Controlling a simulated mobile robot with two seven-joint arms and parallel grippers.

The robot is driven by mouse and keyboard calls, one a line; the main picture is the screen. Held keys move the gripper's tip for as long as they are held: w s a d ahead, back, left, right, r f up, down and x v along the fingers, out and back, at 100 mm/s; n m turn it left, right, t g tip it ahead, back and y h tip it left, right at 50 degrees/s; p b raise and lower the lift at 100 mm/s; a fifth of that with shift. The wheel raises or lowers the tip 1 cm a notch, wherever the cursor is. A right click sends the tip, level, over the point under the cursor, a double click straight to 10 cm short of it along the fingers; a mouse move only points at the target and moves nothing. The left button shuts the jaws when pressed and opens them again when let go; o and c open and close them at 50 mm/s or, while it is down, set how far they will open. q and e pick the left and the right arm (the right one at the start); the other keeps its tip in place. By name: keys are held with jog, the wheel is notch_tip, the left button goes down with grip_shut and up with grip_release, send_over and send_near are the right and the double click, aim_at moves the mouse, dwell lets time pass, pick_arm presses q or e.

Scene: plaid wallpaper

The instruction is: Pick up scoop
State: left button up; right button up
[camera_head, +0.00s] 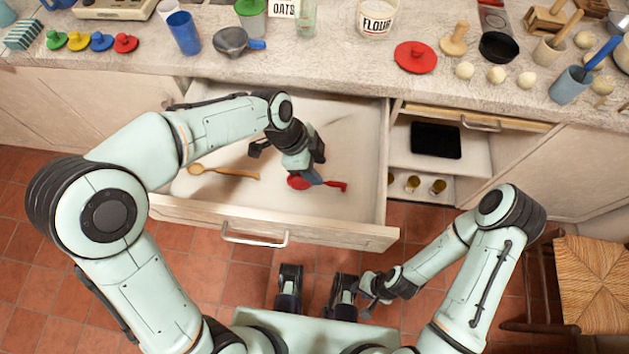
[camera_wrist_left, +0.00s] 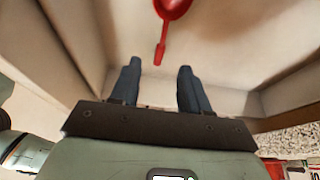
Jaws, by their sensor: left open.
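A red scoop (camera_head: 299,183) lies in the open drawer (camera_head: 366,150), its handle pointing right in the head view. My left gripper (camera_head: 313,178) is over the drawer, above the scoop and partly covering its middle. In the left wrist view the scoop's bowl (camera_wrist_left: 173,7) is at the top edge, and its handle points down toward the gap between my open left fingers (camera_wrist_left: 160,75). Nothing is between the fingers. My right gripper (camera_head: 370,290) is low in front of the drawer, away from the scoop; its jaw opening is unclear.
A wooden spoon (camera_head: 222,172) lies left in the drawer. The counter (camera_head: 330,65) behind holds a blue cup (camera_head: 184,33), a grey pan (camera_head: 232,42), a red lid (camera_head: 416,57) and several other items. An open shelf holds a black tray (camera_head: 435,140). A woven chair (camera_head: 592,280) stands right.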

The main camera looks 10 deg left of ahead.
aim_at(332, 183)
pick_arm(q)
jog(key=x, duration=0.4)
jog(key=d+x, duration=0.1)
jog(key=x, duration=0.3)
jog(key=shift+r+b, duration=0.1)
jog(key=shift+b, duration=0.3)
jog(key=shift+a, duration=0.1)
grip_shut()
